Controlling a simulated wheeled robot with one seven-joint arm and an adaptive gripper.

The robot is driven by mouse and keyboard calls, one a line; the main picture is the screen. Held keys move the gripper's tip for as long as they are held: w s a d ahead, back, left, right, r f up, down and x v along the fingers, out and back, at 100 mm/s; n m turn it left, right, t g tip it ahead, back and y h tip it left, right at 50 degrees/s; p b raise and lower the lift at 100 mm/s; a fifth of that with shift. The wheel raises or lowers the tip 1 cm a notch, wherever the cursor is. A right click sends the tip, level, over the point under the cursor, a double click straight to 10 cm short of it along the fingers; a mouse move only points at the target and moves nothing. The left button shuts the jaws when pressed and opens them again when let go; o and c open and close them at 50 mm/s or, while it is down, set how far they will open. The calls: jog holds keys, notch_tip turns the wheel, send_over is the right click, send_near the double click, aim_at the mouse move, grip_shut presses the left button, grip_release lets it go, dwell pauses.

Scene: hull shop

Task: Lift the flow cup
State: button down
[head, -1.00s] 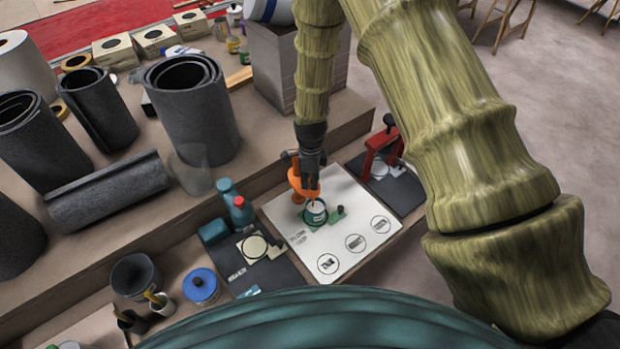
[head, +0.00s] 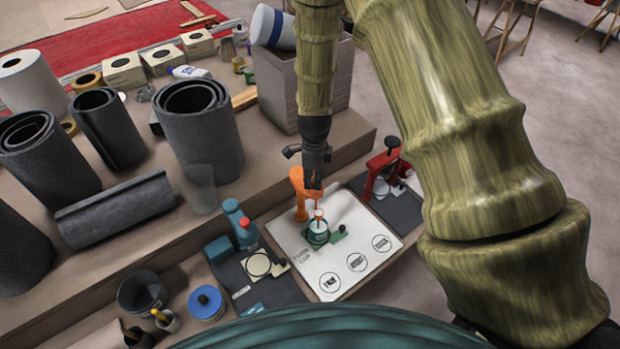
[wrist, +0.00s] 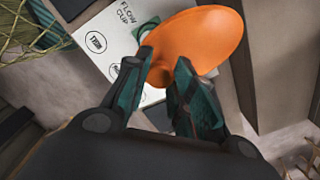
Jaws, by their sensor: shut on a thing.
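The flow cup (head: 318,214) is small and pale with an orange top. It hangs upright on a thin stem below my gripper, directly over a teal-green can (head: 318,236), and its lower end is close to or within the can's mouth. The can stands on a white board (head: 346,272) lettered "FLOW CUP". My gripper (head: 314,184) points down above the can. In the wrist view, my gripper (wrist: 161,80) is shut at the narrow end of a wide orange piece (wrist: 205,42), which hides the cup itself.
A red-framed device (head: 383,170) stands on a dark mat right of the board. Another dark mat (head: 275,293) with a teal bottle (head: 234,214) lies to the left. A blue-lidded tin (head: 206,303) is at the front left. Dark rolls (head: 200,130) stand behind on the bench.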

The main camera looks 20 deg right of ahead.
jog(key=c, duration=1.5)
grip_release()
jog(key=shift+w+d+r, duration=0.1)
jog(key=shift+w+r, duration=0.1)
jog(key=shift+r, duration=0.05)
jog(key=o, duration=0.3)
jog(key=shift+s+r, duration=0.1)
jog(key=shift+s, duration=0.1)
jog(key=shift+o, duration=0.2)
jog(key=shift+w, duration=0.1)
notch_tip(320, 180, up, 12)
